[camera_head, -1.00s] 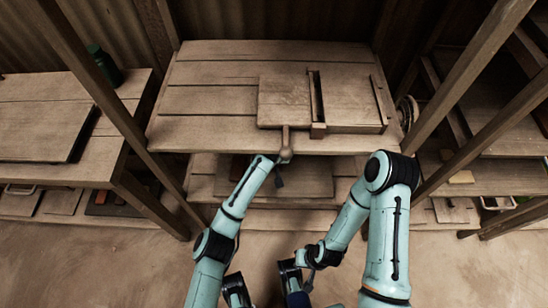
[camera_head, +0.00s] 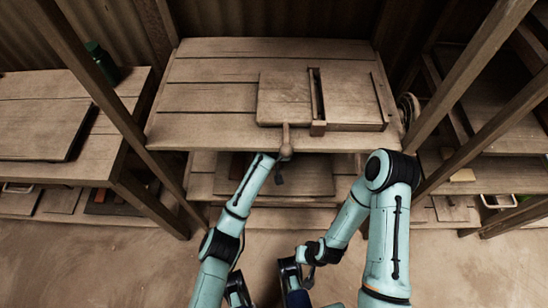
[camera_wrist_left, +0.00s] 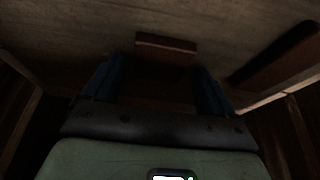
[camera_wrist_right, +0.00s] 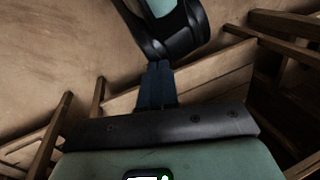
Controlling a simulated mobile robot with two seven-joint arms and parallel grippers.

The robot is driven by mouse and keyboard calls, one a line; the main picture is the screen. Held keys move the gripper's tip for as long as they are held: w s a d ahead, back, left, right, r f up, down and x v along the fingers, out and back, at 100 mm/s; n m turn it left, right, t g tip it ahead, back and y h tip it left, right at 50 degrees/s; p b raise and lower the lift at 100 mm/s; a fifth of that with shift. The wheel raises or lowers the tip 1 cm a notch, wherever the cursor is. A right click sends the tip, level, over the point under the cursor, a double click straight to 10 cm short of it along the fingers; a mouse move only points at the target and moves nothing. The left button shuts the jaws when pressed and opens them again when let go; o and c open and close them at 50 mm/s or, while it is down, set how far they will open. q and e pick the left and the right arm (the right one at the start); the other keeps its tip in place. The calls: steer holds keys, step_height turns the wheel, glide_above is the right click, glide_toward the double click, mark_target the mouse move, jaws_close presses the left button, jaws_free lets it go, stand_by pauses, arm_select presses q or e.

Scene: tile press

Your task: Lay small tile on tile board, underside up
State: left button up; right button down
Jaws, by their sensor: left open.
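My left arm reaches under the middle table's front edge. In the left wrist view my left gripper (camera_wrist_left: 155,80) is open, its two blue fingers apart with nothing seen between them. A flat reddish-brown piece (camera_wrist_left: 166,46), possibly the small tile, lies just beyond the fingertips on a dark wooden surface; which face is up I cannot tell. In the head view the left fingers are mostly hidden by the tabletop edge. My right gripper (camera_wrist_right: 157,84) is shut and empty, held low near my body. I cannot pick out the tile board for certain.
The middle table (camera_head: 210,95) carries a wooden press with a square panel (camera_head: 284,97), a slotted frame and a round-ended handle (camera_head: 286,145). A lower shelf (camera_head: 205,185) lies beneath it. A left bench (camera_head: 100,150) holds a flat board (camera_head: 40,130). Posts stand on both sides.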

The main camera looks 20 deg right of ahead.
arm_select(q)
steer(key=shift+r, duration=0.1)
arm_select(e)
steer(key=shift+s+r, duration=0.1)
arm_select(q)
steer(key=shift+r, duration=0.3)
steer(key=s+a, duration=0.1)
steer(key=s, duration=0.3)
steer(key=s+a+p, duration=0.1)
steer(key=s, duration=0.3)
steer(key=s+a+p, duration=0.1)
steer(key=s, duration=0.3)
steer(key=shift+a+r, duration=0.2)
steer(key=shift+r, duration=0.05)
arm_select(e)
steer(key=s, duration=0.1)
steer(key=s+a+r, duration=0.1)
steer(key=s+r+g, duration=0.1)
steer(key=shift+a+r, duration=0.1)
steer(key=shift+a, duration=0.15)
steer(key=shift+w, duration=0.1)
